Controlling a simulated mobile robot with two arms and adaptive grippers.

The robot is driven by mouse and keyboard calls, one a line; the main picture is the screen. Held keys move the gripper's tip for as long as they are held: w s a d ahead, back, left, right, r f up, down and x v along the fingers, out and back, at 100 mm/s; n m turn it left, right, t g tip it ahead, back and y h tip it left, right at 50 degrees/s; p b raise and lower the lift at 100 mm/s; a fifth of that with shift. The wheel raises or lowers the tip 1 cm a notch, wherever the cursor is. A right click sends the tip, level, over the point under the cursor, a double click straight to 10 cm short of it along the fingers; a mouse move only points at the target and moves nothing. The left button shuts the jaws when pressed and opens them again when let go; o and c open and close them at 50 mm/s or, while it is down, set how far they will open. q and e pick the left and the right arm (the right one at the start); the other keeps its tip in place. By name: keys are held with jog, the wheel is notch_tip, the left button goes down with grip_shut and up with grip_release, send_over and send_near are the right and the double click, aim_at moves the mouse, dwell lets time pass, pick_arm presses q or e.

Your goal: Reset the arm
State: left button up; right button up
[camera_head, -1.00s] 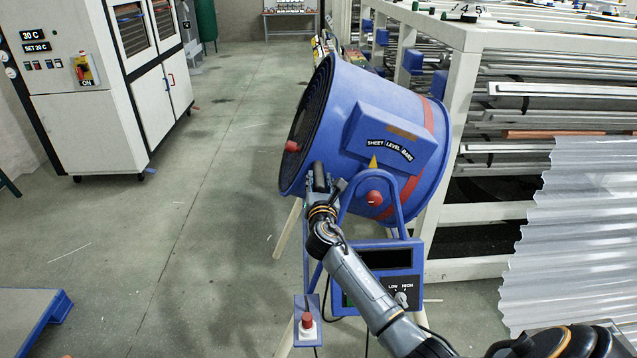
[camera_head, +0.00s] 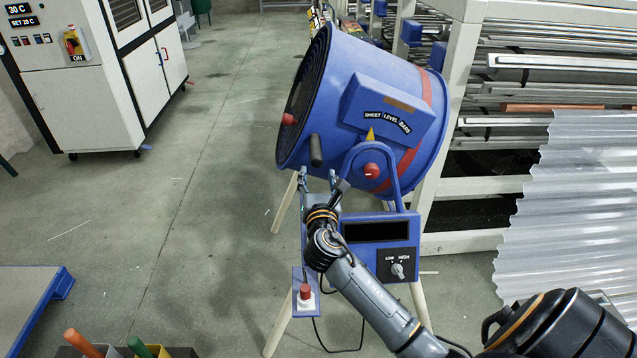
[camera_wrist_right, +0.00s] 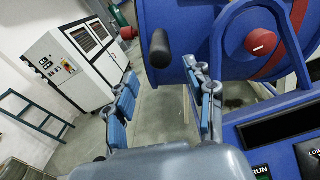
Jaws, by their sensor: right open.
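My right gripper (camera_head: 318,180) is open and empty, just below the black handle (camera_head: 316,150) on the side of the blue drum fan (camera_head: 345,100). In the right wrist view the open blue-padded fingers (camera_wrist_right: 163,90) have a gap between them, and the handle (camera_wrist_right: 159,48) stands beyond it, apart from the fingers. My right arm reaches up from the lower right in the head view. My left gripper is not in view.
A control box (camera_head: 385,262) with a LOW/HIGH knob and a red button (camera_head: 304,292) sit by the forearm. A rack (camera_head: 470,120) and a corrugated sheet (camera_head: 575,200) stand right. A white cabinet (camera_head: 85,85) stands left. The floor between is mostly clear.

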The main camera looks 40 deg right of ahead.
jog(key=shift+v, duration=1.05)
